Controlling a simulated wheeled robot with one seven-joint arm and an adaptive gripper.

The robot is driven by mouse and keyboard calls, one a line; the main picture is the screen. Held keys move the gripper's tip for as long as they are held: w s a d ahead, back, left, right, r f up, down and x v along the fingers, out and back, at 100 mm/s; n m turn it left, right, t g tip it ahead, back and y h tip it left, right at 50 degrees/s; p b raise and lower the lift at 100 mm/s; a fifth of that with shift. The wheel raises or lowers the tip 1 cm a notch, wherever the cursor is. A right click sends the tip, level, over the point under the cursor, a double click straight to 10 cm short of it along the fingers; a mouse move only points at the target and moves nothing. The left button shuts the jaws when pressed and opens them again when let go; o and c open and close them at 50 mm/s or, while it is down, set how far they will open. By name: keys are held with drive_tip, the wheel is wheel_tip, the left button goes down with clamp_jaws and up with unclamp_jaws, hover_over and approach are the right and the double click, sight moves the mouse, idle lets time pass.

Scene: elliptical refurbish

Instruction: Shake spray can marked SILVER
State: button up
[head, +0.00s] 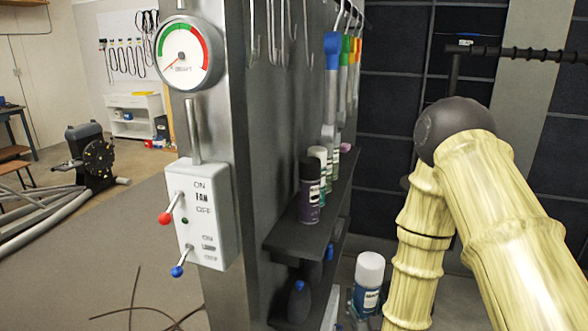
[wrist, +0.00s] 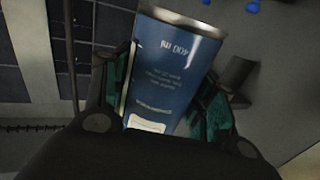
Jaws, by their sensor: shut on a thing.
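My gripper (wrist: 160,95) is shut on a blue spray can (wrist: 172,65), with a teal-lined finger on each side of it. The can's metal-rimmed end points away from the wrist, and its "400 ml" print appears upside down there. In the head view, a can with a white cap and a blue-and-white label (head: 367,298) stands about upright at bottom centre, beside my arm; it looks like the held can. Its lower part and my fingers are mostly cut off or hidden there. I cannot read SILVER on it.
A dark shelf (head: 290,238) holds a purple can (head: 310,192) and white-capped cans. Coloured-handled tools (head: 333,80) hang above. A grey post (head: 225,290) carries a gauge (head: 188,52) and a switch box (head: 200,215). Floor at left is mostly open.

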drive_tip(key=shift+f, duration=3.35)
drive_tip(key=shift+r, duration=3.55)
drive_tip(key=shift+s+f, duration=0.1)
drive_tip(key=shift+f, duration=0.15)
wheel_tip(320, 180, down, 7)
drive_tip(key=shift+r, duration=0.2)
wheel_tip(320, 180, up, 7)
drive_tip(key=shift+r, duration=0.1)
wheel_tip(320, 180, down, 7)
drive_tip(key=shift+f, duration=0.1)
